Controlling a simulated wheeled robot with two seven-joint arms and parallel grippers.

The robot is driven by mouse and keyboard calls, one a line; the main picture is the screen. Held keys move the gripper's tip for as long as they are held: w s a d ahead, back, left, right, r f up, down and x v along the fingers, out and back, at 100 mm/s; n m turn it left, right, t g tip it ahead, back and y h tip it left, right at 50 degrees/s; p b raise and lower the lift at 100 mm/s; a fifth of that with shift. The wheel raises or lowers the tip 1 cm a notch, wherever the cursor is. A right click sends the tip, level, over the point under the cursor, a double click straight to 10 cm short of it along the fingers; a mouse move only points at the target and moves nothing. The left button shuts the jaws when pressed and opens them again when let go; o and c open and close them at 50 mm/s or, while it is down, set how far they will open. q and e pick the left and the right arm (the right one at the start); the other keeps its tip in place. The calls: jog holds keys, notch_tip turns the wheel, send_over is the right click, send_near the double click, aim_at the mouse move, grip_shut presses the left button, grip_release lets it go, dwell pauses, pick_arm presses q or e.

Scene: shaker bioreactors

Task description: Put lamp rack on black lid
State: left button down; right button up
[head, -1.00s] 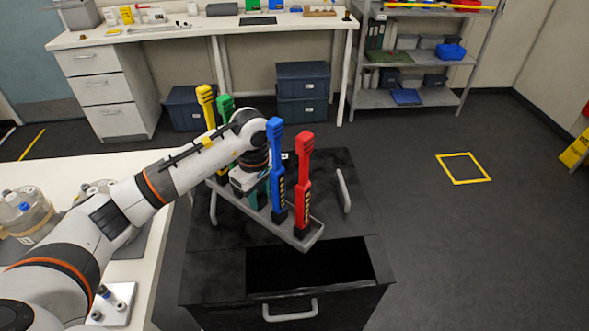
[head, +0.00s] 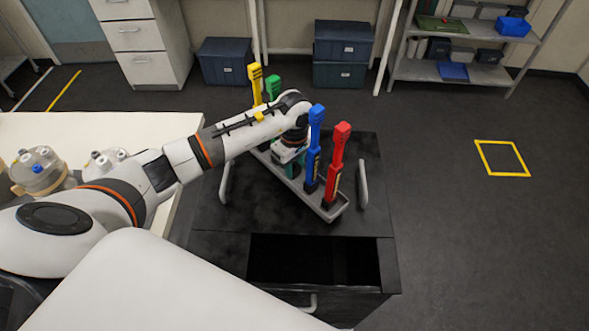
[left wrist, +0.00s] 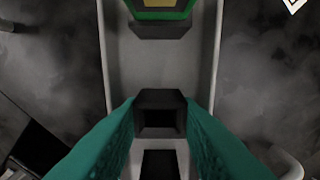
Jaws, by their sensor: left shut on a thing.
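The lamp rack (head: 335,212) is a long grey tray with upright yellow (head: 256,82), green, blue (head: 314,150) and red (head: 337,165) lamps. It lies diagonally over the black lid (head: 212,212) of a black chest, between the lid's two grey side handles. I cannot tell whether its underside touches the lid. My left gripper (head: 289,165) reaches down at the rack's middle. In the left wrist view, its teal fingers (left wrist: 160,112) are shut on the dark middle block of the rack (left wrist: 115,65). My right gripper is not in view.
The chest has a dark opening (head: 310,261) in front of the lid. A white table (head: 100,128) with glass vessels (head: 38,172) stands at the left. Blue boxes (head: 226,62) and a shelf unit stand behind.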

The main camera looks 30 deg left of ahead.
aim_at(294, 173)
pick_arm(q)
notch_tip(294, 173, down, 2)
jog(key=shift+f+p, duration=0.1)
jog(key=shift+p, duration=0.2)
jog(key=shift+f, duration=0.3)
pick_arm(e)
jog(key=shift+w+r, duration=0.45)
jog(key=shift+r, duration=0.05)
pick_arm(q)
jog(key=shift+f, duration=0.15)
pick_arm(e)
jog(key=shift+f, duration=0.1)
pick_arm(q)
jog(key=c, duration=1.1)
grip_release()
